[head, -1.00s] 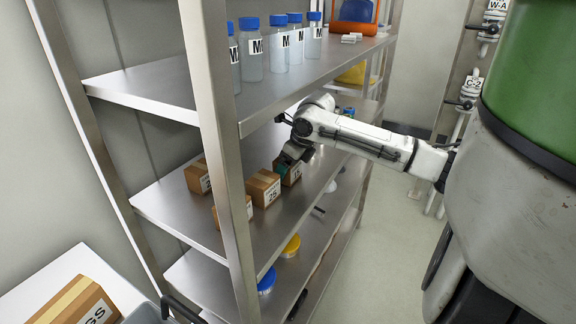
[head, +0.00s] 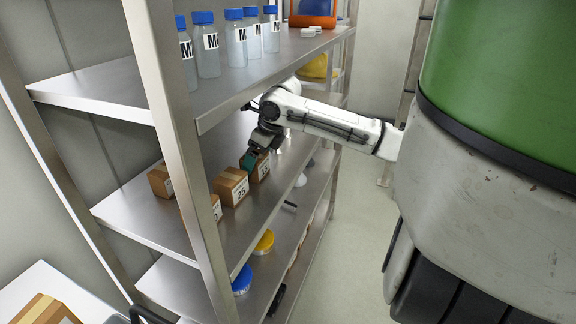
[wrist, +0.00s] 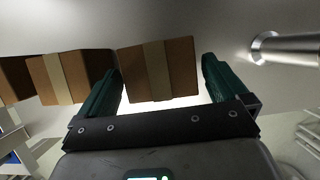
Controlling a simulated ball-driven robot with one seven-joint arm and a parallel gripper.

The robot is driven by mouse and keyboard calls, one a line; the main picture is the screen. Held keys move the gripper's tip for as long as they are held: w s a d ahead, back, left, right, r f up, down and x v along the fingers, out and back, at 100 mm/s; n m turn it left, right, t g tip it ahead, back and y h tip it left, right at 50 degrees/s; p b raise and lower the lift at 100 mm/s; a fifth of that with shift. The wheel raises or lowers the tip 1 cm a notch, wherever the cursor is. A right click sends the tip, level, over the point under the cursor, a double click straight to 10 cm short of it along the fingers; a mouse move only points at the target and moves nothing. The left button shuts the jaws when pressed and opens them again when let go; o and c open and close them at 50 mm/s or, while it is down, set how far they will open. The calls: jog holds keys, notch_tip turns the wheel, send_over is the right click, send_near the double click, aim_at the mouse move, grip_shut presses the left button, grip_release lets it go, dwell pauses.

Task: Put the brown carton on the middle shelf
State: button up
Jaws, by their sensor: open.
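A brown carton (head: 262,168) with a tan tape strip stands on the middle shelf (head: 135,212), at the right end of a group of similar cartons. My gripper (head: 250,160) is at this carton, its teal fingers open. In the wrist view the carton (wrist: 158,72) sits between the two fingers (wrist: 160,90), with a gap at the right finger; the left finger is close to its left side. In the head view the gripper partly hides the carton.
Another carton (head: 231,187) stands close to the left, with more beyond it. Bottles (head: 207,48) stand on the upper shelf (head: 95,88) above my arm. A rack post (head: 180,150) rises in front. Yellow-lidded (head: 264,242) and blue-lidded (head: 242,280) jars are below. Another carton (head: 45,310) lies at lower left.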

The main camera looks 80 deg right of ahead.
jog(key=s+a+b, duration=0.1)
jog(key=s, duration=0.2)
jog(key=s+b, duration=0.1)
jog(key=s, duration=0.2)
jog(key=s+a+b, duration=0.1)
jog(key=s, duration=0.2)
jog(key=shift+s+a+f, duration=0.1)
jog(key=shift+s+a, duration=0.05)
jog(key=shift+a, duration=0.2)
jog(key=shift+s+a+r+b, duration=0.1)
jog(key=shift+s+a+b, duration=0.15)
jog(key=shift+s, duration=0.35)
jog(key=shift+s+a+r+b, duration=0.1)
jog(key=shift+s+a+b, duration=0.15)
jog(key=shift+s, duration=0.3)
